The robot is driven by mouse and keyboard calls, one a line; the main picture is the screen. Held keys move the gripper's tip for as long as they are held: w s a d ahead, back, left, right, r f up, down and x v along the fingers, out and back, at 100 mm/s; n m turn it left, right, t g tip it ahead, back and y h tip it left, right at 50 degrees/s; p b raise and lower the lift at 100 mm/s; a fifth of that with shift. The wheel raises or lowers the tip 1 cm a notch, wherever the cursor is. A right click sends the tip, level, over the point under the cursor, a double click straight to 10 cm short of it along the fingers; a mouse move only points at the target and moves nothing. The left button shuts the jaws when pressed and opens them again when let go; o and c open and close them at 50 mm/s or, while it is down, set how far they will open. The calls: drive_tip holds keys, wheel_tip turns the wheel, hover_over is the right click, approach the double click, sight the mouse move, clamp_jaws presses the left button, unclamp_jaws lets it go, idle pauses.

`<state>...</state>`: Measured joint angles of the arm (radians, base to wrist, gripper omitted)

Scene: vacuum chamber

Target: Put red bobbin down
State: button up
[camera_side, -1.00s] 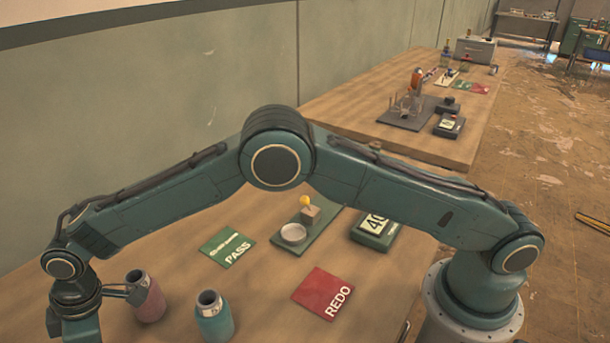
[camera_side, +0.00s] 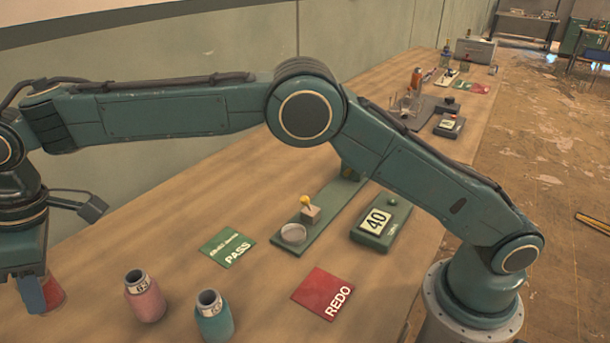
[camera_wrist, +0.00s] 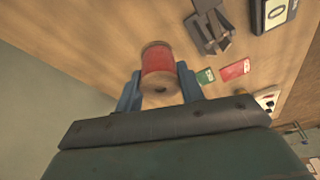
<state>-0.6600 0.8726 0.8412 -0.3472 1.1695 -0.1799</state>
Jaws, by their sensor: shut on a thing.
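My gripper (camera_side: 36,296) is at the lower left edge of the side view, pointing down. It is shut on the red bobbin (camera_side: 54,293), which is partly hidden behind a finger there. In the wrist view the red bobbin (camera_wrist: 158,60) shows whole, with tan ends, between the two blue fingers of my gripper (camera_wrist: 158,88). I cannot tell whether the bobbin touches the table.
A green PASS card (camera_side: 228,248) and a red REDO card (camera_side: 322,293) lie flat on the table. Wood around my gripper looks clear.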

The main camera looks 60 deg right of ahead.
drive_tip(key=shift+r, duration=0.25)
drive_tip(key=shift+d, duration=0.1)
idle(0.4)
drive_tip(key=shift+w+d, duration=0.15)
drive_tip(key=shift+d, duration=0.1)
drive_tip(key=w+d+r+m, duration=0.1)
drive_tip(key=d, duration=1.1)
drive_tip(key=w+d+r+m, duration=0.1)
drive_tip(key=w+d+r, duration=0.1)
drive_tip(key=d, duration=1)
drive_tip(key=s+d+m, duration=0.1)
drive_tip(key=s+d, duration=0.5)
drive_tip(key=d, duration=0.4)
drive_tip(key=s+d+f+m+t, duration=0.1)
drive_tip(key=s+d, duration=0.5)
drive_tip(key=d, duration=0.4)
drive_tip(key=shift+s+d+f+h, duration=0.15)
drive_tip(key=shift+s+d+h, duration=0.05)
drive_tip(key=shift+h, duration=0.2)
drive_tip(key=shift+f, duration=0.1)
